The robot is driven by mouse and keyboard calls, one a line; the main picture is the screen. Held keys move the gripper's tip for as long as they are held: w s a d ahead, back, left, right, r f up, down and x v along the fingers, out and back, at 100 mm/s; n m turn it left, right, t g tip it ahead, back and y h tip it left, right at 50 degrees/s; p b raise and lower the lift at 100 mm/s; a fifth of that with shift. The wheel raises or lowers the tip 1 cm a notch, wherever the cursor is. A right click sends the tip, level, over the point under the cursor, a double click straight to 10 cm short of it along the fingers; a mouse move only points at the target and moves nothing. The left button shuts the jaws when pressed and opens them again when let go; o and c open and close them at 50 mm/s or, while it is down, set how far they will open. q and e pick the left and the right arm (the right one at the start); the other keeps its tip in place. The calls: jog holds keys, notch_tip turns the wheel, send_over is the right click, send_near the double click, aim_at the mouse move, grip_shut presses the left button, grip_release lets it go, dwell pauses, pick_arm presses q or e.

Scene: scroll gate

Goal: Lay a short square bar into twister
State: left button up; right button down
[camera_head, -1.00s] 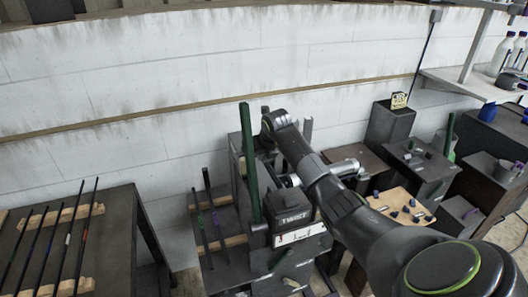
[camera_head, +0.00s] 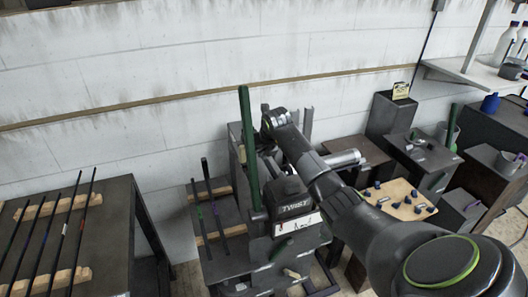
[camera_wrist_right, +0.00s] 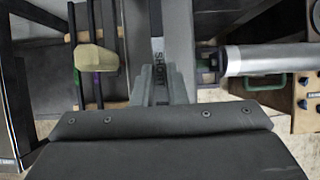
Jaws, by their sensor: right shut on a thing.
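The twister (camera_head: 296,209), a dark machine with a white TWIST panel, stands at the middle of the head view with a silver cylinder (camera_head: 345,158) beside it. Two thin dark bars (camera_head: 213,205) lie on wooden rests on the bench left of it; they also show in the right wrist view (camera_wrist_right: 97,70), with green and purple marks. My right arm reaches over the twister. In the wrist view my right gripper (camera_wrist_right: 165,92) is shut over a grey part marked SHORT (camera_wrist_right: 158,70). What exactly it grips is hard to make out. My left gripper is not in view.
A tall green post (camera_head: 250,150) rises left of the twister. Several long bars (camera_head: 77,230) lie on the left table's wooden rests. Dark stands and a wooden board (camera_head: 396,198) with small blue parts are to the right. A white wall is behind.

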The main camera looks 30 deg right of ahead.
jog(key=shift+f, duration=0.2)
dwell(0.6)
jog(key=c, duration=1.4)
grip_release()
jog(key=shift+o, duration=0.2)
jog(key=shift+s+f, duration=0.1)
jog(key=shift+b, duration=0.3)
jog(key=b+v, duration=0.5)
jog(key=v, duration=1.2)
jog(key=shift+r, duration=0.3)
